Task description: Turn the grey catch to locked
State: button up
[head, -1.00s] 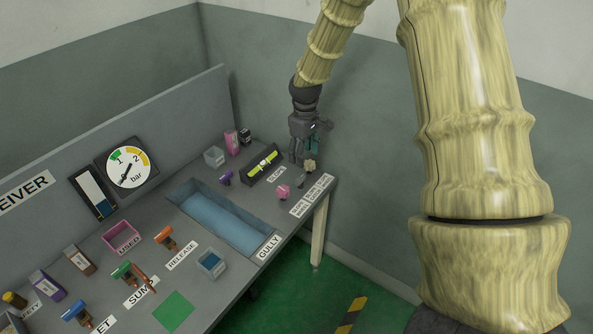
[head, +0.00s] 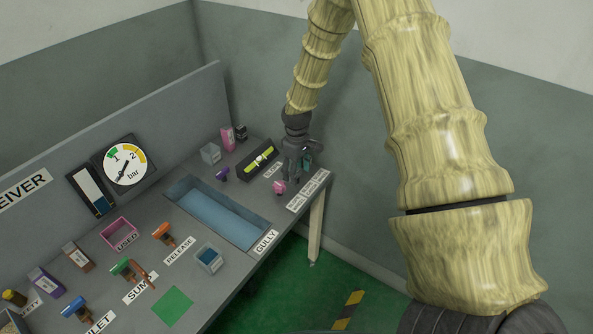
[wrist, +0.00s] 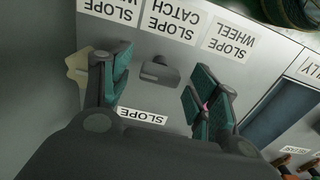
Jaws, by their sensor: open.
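The grey catch (wrist: 160,73) shows in the wrist view as a small grey handle on the grey bench top, below the printed label "SLOPE CATCH" (wrist: 172,22). My gripper (wrist: 157,84) is open, with one teal-padded finger on each side of the catch in the picture. No contact with the catch is visible. In the head view my gripper (head: 296,172) is low over the far right end of the bench, and the catch is hidden behind it there.
A cream knob (wrist: 76,66) is partly behind the left finger. A pink knob (head: 280,187) stands close to my gripper, mostly hidden by the right finger in the wrist view. A black-framed yellow level (head: 261,160) and a blue-floored gully (head: 220,215) lie to the left.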

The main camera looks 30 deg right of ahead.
jog(key=c, duration=1)
jog(key=shift+m+p, duration=0.3)
jog(key=shift+m, duration=0.1)
jog(key=m+p, duration=0.1)
jog(key=m, duration=0.2)
jog(key=shift+r+p, duration=0.15)
jog(key=shift+p, duration=0.15)
jog(key=m+p, duration=0.2)
jog(key=m, duration=0.3)
jog(key=m+p, duration=0.1)
jog(key=m, duration=0.4)
jog(key=shift+w+p, duration=0.1)
jog(key=shift+p, duration=0.2)
jog(key=m+p, duration=0.1)
jog(key=m, duration=0.3)
jog(key=shift+d, duration=0.1)
jog(key=shift+m, duration=0.3)
